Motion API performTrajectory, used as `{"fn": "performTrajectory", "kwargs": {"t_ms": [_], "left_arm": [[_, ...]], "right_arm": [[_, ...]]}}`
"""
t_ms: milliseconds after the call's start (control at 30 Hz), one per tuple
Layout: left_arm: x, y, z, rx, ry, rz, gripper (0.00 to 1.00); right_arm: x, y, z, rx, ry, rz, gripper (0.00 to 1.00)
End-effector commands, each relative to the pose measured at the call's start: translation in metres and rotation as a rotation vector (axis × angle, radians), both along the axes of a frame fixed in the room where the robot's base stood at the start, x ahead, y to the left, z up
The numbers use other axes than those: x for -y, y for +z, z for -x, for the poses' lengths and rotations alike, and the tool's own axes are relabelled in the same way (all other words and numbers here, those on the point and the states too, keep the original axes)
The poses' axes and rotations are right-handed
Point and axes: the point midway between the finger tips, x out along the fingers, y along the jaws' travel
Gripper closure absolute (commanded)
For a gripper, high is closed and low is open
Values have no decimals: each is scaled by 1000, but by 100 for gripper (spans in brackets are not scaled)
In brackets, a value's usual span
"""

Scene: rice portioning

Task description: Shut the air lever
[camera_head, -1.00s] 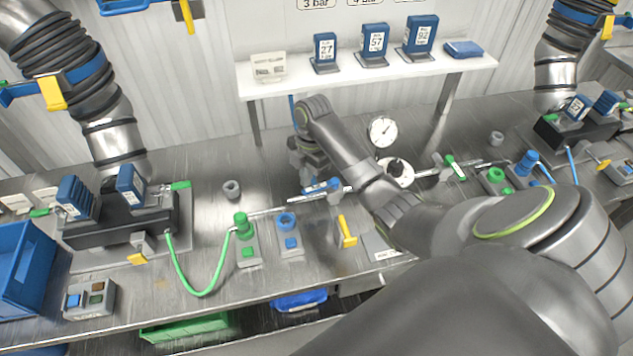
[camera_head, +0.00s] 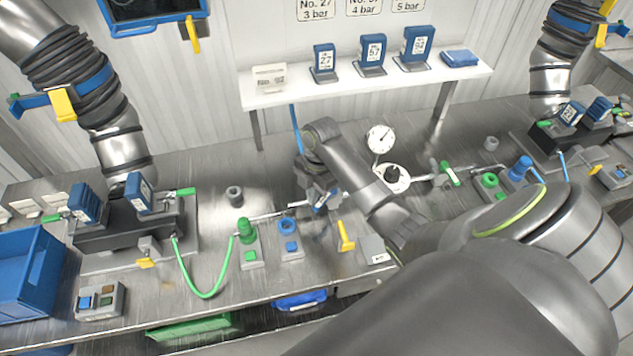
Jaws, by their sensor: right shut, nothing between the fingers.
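A blue lever (camera_head: 325,200) sits on the metal pipe in the middle of the bench. Its handle stands at an angle across the pipe. My right gripper (camera_head: 316,192) points down at this lever with its jaws shut and empty. It is close beside or touching the handle; I cannot tell which. My own wrist and forearm hide part of the pipe. A green lever (camera_head: 449,173) sits on the pipe further right. My left gripper is out of view.
A pressure gauge (camera_head: 380,139) and a black knob (camera_head: 392,174) stand behind my right forearm. A yellow handle (camera_head: 345,236) is near the front edge. A green coupling (camera_head: 246,231) with a green hose and a blue ring fitting (camera_head: 287,225) stand to the left.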

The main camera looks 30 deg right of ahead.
Motion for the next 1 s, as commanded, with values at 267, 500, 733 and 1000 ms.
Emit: {"fn": "performTrajectory", "kwargs": {"t_ms": [267, 500, 733, 1000], "left_arm": [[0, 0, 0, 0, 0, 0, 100], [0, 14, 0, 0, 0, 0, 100], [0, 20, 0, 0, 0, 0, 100], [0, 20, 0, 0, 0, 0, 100]], "right_arm": [[0, 0, 1, 0, 0, 0, 100], [3, 2, 13, -1, -1, 0, 100], [5, 0, 22, 0, 1, 0, 100], [6, 0, 23, 0, 0, 1, 100]]}}
